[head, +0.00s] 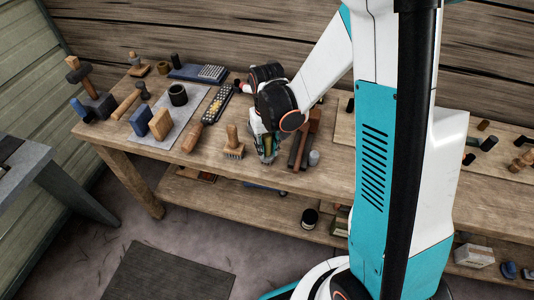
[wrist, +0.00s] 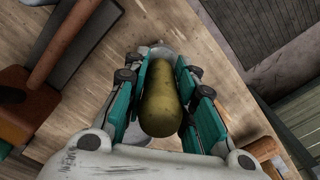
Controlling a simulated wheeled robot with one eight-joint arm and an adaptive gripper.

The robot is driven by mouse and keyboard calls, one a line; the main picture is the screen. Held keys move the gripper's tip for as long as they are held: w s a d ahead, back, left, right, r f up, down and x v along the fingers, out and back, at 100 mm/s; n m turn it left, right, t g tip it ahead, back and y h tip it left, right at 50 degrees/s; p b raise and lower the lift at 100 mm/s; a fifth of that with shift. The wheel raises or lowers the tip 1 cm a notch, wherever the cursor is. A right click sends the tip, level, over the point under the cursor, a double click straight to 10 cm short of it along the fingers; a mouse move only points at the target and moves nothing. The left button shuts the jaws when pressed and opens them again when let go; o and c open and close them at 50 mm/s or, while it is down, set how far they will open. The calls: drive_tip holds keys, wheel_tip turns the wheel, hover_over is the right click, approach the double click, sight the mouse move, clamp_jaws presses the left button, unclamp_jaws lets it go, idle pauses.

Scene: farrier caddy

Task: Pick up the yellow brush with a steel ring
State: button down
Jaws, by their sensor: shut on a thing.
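The yellow brush (wrist: 162,100) stands between the fingers of my gripper (wrist: 165,72) in the wrist view, its rounded olive-yellow handle pointing towards the camera. The teal finger pads close on it from both sides. Its steel ring and bristles are not clear; a greyish part shows just beyond the handle. In the head view my gripper (head: 265,146) is low over the front part of the workbench, and its fingers mostly hide the brush. I cannot tell whether the brush touches the bench.
A wooden-handled brush (head: 233,143) stands just left of my gripper on the workbench (head: 210,160). A wooden-handled tool (head: 304,138) lies close on the right, with a small grey cylinder (head: 314,157) beside it. Blocks and a black ring (head: 178,94) sit further left. The bench's front edge is near.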

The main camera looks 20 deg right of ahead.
drive_tip(key=shift+r, duration=0.1)
wheel_tip(320, 180, up, 20)
drive_tip(key=p, duration=0.5)
drive_tip(key=shift+p, duration=0.4)
drive_tip(key=c, duration=2)
unclamp_jaws()
drive_tip(key=shift+c, duration=0.2)
clamp_jaws()
